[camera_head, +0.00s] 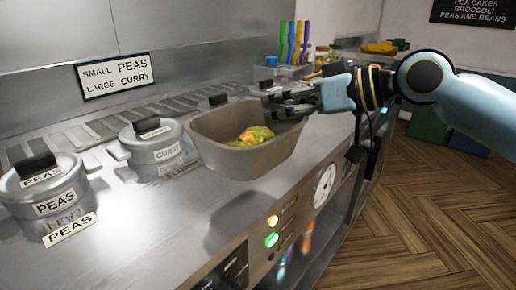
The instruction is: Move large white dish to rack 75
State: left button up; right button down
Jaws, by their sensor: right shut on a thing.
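The large dish (243,158) looks greyish white and is a deep, open rectangular tub. A yellow, orange and green food heap lies inside it. My right gripper (282,105) comes in from the right and is shut on the dish's far right rim. The dish appears held above the steel counter, with a dark shadow below it. Its underside is hidden. No rack numbered 75 shows that I can make out. My left gripper is not in view.
Lidded pots labelled peas (45,193) and curry (153,146) stand on the steel counter (140,245) at left. More lidded pots stand behind the dish. Colourful-handled utensils (294,42) stand at the back. The counter's front left is clear; wooden floor (430,215) lies at right.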

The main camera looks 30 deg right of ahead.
aim_at(247, 118)
jog(key=w+a+f, duration=0.2)
jog(key=shift+w+a, duration=0.15)
jog(key=shift+a, duration=0.25)
notch_tip(247, 118, down, 4)
jog(key=shift+f+b, duration=0.1)
jog(key=shift+b, duration=0.45)
jog(key=c, duration=1.5)
grip_release()
